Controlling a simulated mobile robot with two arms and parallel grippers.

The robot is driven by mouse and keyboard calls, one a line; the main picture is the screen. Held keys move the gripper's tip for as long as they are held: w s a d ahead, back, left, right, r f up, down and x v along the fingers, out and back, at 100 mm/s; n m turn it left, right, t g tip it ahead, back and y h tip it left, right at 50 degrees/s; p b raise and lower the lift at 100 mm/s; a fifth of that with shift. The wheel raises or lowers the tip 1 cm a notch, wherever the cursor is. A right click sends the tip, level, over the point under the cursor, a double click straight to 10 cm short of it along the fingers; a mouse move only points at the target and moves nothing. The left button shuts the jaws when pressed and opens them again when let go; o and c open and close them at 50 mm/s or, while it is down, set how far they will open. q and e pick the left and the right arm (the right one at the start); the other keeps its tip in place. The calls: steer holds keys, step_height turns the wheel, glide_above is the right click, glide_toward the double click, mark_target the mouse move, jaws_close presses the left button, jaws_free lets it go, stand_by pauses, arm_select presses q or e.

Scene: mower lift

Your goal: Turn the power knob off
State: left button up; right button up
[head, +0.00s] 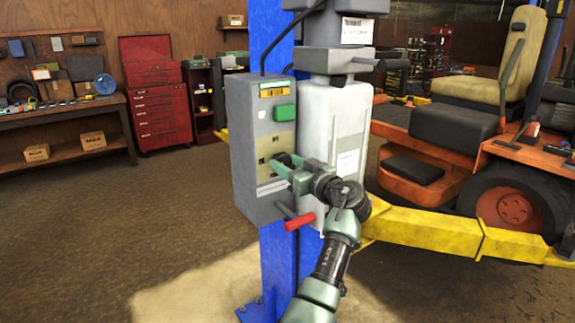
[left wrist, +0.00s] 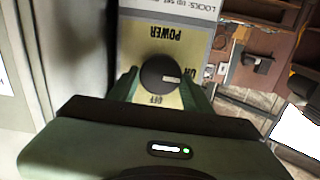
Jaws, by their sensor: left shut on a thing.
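The grey control box (head: 245,150) is on the blue lift post, with a yellow plate (head: 264,148) on its front. My left gripper (head: 284,162) is at this plate and hides the power knob in the head view. In the left wrist view the round black knob (left wrist: 158,75) sits between the two green fingers of my gripper (left wrist: 160,84), which is shut on it. The knob's pale mark points right, toward the ON label; OFF is below it. POWER reads upside down above. My right gripper is not in view.
A green button (head: 284,112) is above the plate on the box. A red-handled lever (head: 299,221) sticks out below my gripper. A white cylinder housing (head: 332,125) stands close on the right. A yellow lift arm (head: 440,232) and an orange mower (head: 425,160) are further right.

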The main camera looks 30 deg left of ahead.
arm_select(q)
steer(key=m, duration=0.3)
steer(key=shift+w+b, duration=0.1)
steer(key=shift+b, duration=0.3)
steer(key=shift+m, duration=1.1)
steer(key=m, duration=0.2)
steer(key=shift+d+m+p, duration=0.1)
steer(key=shift+m+p, duration=0.2)
steer(key=shift+m, duration=0.1)
steer(key=m+p, duration=0.2)
steer(key=m, duration=0.2)
steer(key=shift+w+m, duration=0.1)
steer(key=shift+m, duration=0.2)
steer(key=m+p, duration=0.2)
steer(key=m, duration=0.1)
steer(key=shift+f+m, duration=0.1)
steer(key=shift+m, duration=0.2)
steer(key=shift+f+m+p, duration=0.1)
steer(key=shift+m+p, duration=0.35)
steer(key=shift+m, duration=0.15)
steer(key=shift+f+m, duration=0.1)
steer(key=shift+m, duration=0.2)
